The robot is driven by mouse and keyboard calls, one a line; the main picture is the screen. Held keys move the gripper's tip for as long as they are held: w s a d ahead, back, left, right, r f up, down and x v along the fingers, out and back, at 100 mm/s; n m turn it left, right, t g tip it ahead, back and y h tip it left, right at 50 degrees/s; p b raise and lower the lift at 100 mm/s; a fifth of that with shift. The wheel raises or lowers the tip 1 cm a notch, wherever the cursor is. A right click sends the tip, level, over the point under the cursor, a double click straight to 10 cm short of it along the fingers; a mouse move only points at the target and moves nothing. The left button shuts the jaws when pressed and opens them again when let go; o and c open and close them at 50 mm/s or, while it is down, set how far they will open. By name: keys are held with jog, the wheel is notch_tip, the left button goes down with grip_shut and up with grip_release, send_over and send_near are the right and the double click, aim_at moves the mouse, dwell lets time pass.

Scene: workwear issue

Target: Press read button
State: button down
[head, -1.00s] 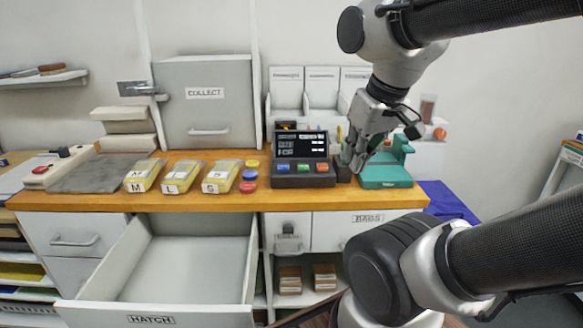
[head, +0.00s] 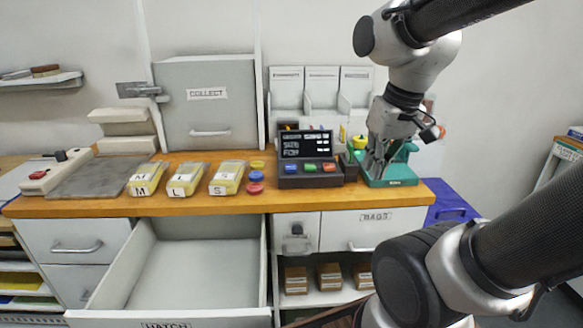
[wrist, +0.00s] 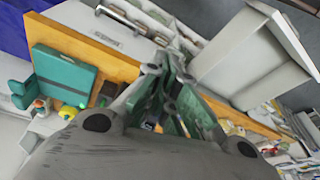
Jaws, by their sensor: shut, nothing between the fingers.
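A dark console (head: 308,180) with a lit screen (head: 304,145) stands on the wooden counter. Its sloped front carries a blue button (head: 291,170), a green button (head: 310,168) and a red button (head: 329,167). I cannot read which one is the read button. My gripper (head: 374,172) is shut and empty. It points down to the right of the console, in front of the teal device (head: 398,172), apart from the buttons. In the wrist view the fingers (wrist: 155,70) hide what lies behind them, and I cannot make out the buttons.
Yellow packs marked M, L and S (head: 183,180) and small coloured discs (head: 256,176) lie left of the console. An open drawer (head: 180,270) juts out below the counter. A grey collect cabinet (head: 207,110) stands behind. A blue bin (head: 452,205) is at right.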

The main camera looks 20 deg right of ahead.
jog(key=w+a+f+m+t+y, duration=0.1)
jog(key=w+a+f, duration=0.15)
jog(key=w, duration=0.55)
jog(key=w+a+f+m+y, duration=0.1)
jog(key=w+a+y, duration=0.15)
jog(key=w, duration=0.65)
jog(key=w+r+m+t, duration=0.1)
jog(key=w+t, duration=0.1)
jog(key=w, duration=0.4)
jog(key=w+a+r+m+t, duration=0.1)
jog(key=w+r+t, duration=0.1)
jog(key=w, duration=0.5)
jog(key=shift+m+t+h, duration=0.3)
jog(key=shift+m+h, duration=0.1)
jog(key=shift+h, duration=0.05)
jog(key=shift+s+a, duration=0.1)
